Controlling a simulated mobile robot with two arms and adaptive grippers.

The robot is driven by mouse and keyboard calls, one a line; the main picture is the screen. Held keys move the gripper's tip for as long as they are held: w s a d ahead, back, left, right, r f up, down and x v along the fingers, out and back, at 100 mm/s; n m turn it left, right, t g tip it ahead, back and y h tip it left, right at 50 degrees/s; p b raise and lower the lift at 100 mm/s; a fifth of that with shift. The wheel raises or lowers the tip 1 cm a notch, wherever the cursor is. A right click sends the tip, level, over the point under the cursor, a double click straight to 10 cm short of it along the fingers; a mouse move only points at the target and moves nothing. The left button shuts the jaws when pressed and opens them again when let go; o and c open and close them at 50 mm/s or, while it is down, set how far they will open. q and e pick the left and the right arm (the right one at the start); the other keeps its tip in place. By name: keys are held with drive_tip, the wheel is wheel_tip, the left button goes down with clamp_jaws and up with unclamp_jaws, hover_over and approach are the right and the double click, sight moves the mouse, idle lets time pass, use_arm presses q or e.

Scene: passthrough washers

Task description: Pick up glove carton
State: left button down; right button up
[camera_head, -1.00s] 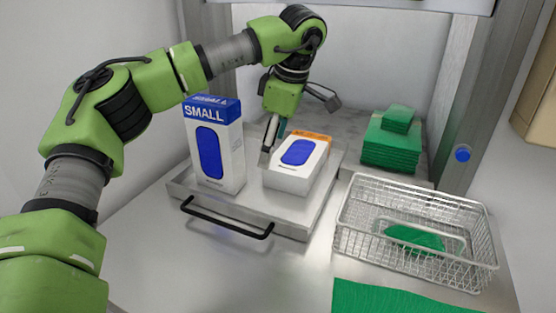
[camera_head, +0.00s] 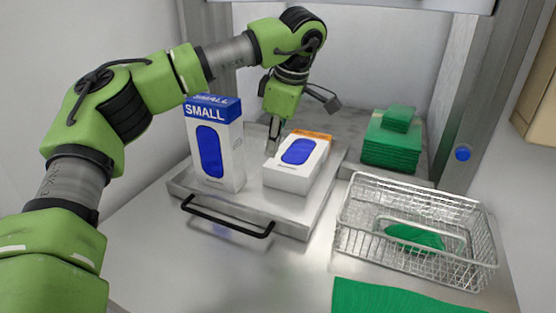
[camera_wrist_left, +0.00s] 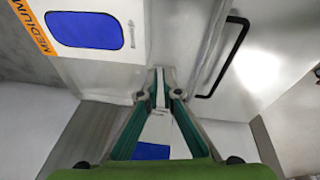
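Two glove cartons stand on a metal tray (camera_head: 243,218). The tall white and blue SMALL carton (camera_head: 229,165) is upright at left. The lower white MEDIUM carton (camera_head: 287,180) with an orange band is right of it, and shows at upper left in the left wrist view (camera_wrist_left: 65,65). My left gripper (camera_head: 271,143) points down near the MEDIUM carton's far left corner. In the left wrist view its fingers (camera_wrist_left: 162,80) almost meet at the tips. I see neither carton gripped; a white and blue surface shows between the finger bases. My right gripper is out of view.
A wire basket (camera_head: 345,228) with a green item stands at right. A stack of green cloths (camera_head: 391,150) lies at the back right. A green sheet (camera_head: 390,299) is at the front. The tray has a black handle (camera_head: 225,222).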

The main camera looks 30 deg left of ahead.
use_arm(q)
drive_tip(key=c, duration=0.6)
unclamp_jaws()
